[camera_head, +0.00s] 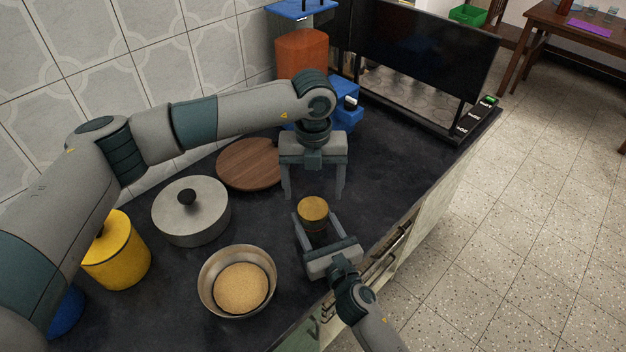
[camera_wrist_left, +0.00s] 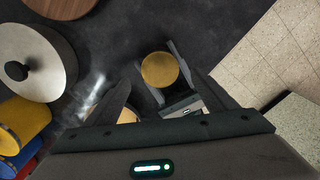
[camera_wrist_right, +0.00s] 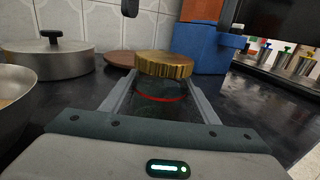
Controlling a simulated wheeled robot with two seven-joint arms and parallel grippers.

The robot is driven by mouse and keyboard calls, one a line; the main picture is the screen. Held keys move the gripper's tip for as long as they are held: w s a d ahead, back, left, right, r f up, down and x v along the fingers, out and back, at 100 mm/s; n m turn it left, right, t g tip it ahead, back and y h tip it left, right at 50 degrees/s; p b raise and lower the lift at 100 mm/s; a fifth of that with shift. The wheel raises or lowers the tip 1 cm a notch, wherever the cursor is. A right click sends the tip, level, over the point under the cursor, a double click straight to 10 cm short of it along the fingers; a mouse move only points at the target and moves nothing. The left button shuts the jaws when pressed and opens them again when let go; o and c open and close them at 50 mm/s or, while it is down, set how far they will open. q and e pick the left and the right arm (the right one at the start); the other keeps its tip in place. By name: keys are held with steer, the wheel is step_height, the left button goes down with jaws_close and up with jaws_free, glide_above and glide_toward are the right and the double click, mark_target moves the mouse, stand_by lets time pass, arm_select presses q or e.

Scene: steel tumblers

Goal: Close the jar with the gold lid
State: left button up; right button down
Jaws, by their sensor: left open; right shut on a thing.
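A dark glass jar (camera_wrist_right: 160,108) stands upright on the dark counter, with a red ring near its top. The gold lid (camera_head: 313,208) rests on top of the jar; it also shows in the right wrist view (camera_wrist_right: 164,65). I cannot tell whether it is screwed tight. My right gripper (camera_head: 313,225) is shut on the jar body from the front, one finger on each side. My left gripper (camera_head: 314,193) points down, open and empty, above and slightly behind the lid. In the left wrist view the lid (camera_wrist_left: 160,70) appears between its fingers, apart from them.
A bowl with tan contents (camera_head: 205,295), a steel pot with its lid (camera_head: 190,220), a yellow canister (camera_head: 118,255) and a round wooden board (camera_head: 240,165) stand to the left. Orange (camera_head: 300,52) and blue (camera_head: 345,115) containers stand behind. The counter's front edge is close to the jar.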

mark_target(313, 207)
arm_select(q)
steer(key=shift+f, duration=2.65)
steer(key=c, duration=1.1)
steer(key=m, duration=0.8)
steer(key=shift+m, duration=0.4)
steer(key=m, duration=0.4)
steer(key=shift+m, duration=0.3)
steer(key=m, duration=0.4)
steer(key=o, duration=1.2)
